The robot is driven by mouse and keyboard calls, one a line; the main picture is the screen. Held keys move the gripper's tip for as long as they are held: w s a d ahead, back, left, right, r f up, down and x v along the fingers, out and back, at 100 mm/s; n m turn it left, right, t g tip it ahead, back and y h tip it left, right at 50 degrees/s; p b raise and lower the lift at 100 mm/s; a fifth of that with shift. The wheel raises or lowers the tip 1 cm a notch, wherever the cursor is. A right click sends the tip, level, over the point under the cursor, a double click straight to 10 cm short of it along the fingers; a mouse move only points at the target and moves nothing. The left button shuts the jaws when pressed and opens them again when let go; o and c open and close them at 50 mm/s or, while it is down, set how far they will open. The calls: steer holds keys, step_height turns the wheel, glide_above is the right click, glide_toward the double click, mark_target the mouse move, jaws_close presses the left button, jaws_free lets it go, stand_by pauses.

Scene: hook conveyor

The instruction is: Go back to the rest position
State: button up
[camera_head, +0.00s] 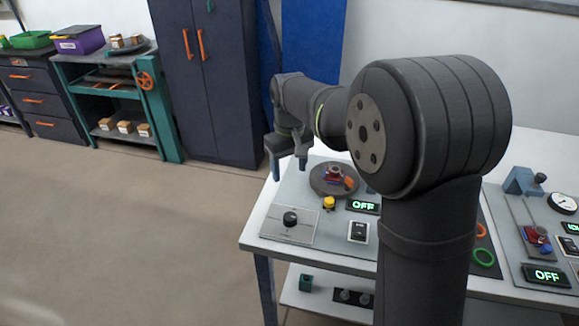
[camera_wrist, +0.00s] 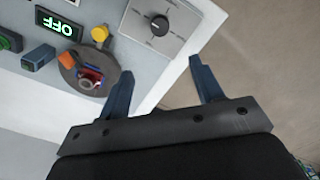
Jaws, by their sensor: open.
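My gripper (camera_head: 289,168) hangs at the left edge of the white table, beside the grey panel and above its surface level. In the wrist view my gripper (camera_wrist: 162,88) has its two blue fingers wide apart with nothing between them. Part of the table's edge and the bare floor show past the fingers. My arm reaches away from the camera and hides the middle of the table in the head view.
The panel (camera_head: 290,197) carries a round dark turntable (camera_head: 318,181) with a red and blue part, a yellow button (camera_head: 329,202), a black knob (camera_head: 290,218), a switch (camera_head: 358,231) and an OFF display (camera_head: 363,206). A dark cabinet (camera_head: 215,80) stands behind. Floor at left is clear.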

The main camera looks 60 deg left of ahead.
mark_target(290, 215)
stand_by(0.6)
step_height(290, 215, down, 18)
steer(key=shift+r, duration=0.25)
steer(key=shift+r, duration=0.1)
stand_by(0.4)
